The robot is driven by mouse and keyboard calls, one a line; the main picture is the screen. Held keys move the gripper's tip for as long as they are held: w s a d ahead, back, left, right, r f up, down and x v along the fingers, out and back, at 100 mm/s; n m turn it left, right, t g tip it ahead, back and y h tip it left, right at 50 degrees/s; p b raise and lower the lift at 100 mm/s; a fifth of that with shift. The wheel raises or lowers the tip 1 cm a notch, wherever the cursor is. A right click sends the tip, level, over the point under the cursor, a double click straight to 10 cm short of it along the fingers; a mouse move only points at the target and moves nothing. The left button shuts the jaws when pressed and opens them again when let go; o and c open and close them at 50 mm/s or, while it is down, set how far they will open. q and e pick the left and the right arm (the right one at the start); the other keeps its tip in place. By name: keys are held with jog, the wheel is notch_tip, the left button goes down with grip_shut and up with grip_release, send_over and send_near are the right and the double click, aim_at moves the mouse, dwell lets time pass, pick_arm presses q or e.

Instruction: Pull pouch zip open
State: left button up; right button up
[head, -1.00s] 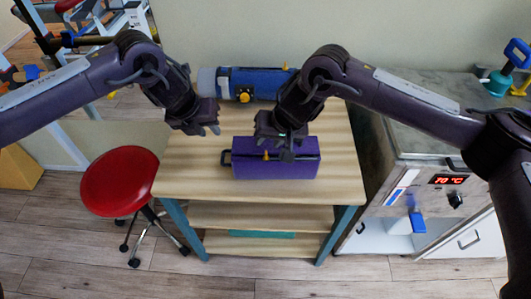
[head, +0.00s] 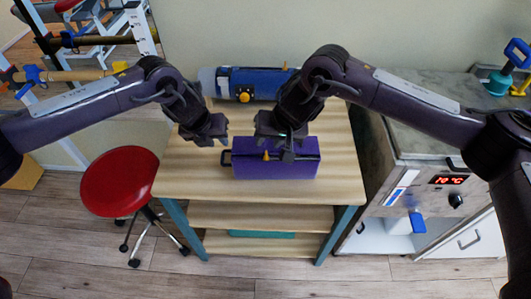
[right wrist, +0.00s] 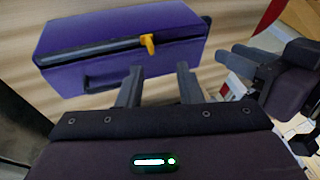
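A blue roll-shaped thing with a yellow knob (head: 244,96) lies at the back of the table (head: 185,180). A red stool (head: 120,180) stands to the left. A cabinet with a lit display (head: 449,180) stands to the right. The table's front left is clear.

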aim_at(267, 156)
jog(key=shift+f, duration=2.5)
grip_shut()
pick_arm(q)
jog(key=shift+f, duration=0.15)
jog(key=shift+f, duration=3.6)
jog(key=shift+c, duration=0.5)
